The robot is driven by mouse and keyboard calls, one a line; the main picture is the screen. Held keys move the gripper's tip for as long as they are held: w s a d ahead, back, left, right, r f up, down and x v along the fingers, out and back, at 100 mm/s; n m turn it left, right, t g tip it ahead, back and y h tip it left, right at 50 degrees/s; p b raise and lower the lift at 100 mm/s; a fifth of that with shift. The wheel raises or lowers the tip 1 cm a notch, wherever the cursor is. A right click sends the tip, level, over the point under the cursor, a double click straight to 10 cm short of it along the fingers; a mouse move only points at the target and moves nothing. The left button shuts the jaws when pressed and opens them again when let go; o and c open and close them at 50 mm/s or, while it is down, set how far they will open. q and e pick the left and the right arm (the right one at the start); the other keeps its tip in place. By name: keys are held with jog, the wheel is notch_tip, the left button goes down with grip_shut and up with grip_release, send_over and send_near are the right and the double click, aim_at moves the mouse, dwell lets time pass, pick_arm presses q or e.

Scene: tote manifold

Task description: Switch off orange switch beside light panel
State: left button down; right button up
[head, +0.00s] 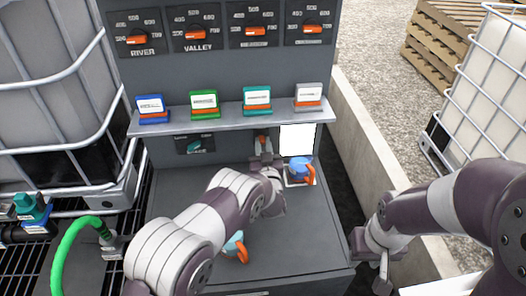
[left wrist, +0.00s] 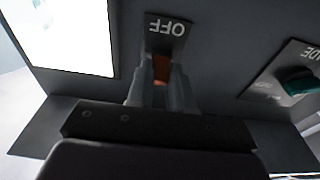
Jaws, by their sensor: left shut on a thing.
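The orange switch (head: 262,139) is on the cabinet's upright face, just left of the bright white light panel (head: 297,139). My left gripper (head: 266,158) is at the switch. In the left wrist view, its two fingers (left wrist: 160,85) are closed around the orange switch lever (left wrist: 161,68). The plate's OFF label (left wrist: 168,27) shows upside down there, and the white panel (left wrist: 75,35) is bright beside it. The fingers hide much of the lever, so its exact position is unclear. My right gripper (head: 381,275) hangs right of the cabinet, away from the switch; its opening is unclear.
A blue-lidded jug (head: 301,170) with an orange handle stands close right of my left gripper. A teal knob (head: 194,147) is left of the switch. A shelf (head: 230,118) with several coloured card holders juts out above. A teal-and-orange item (head: 236,246) is by my left arm.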

pick_arm(q)
jog(key=c, duration=1)
grip_release()
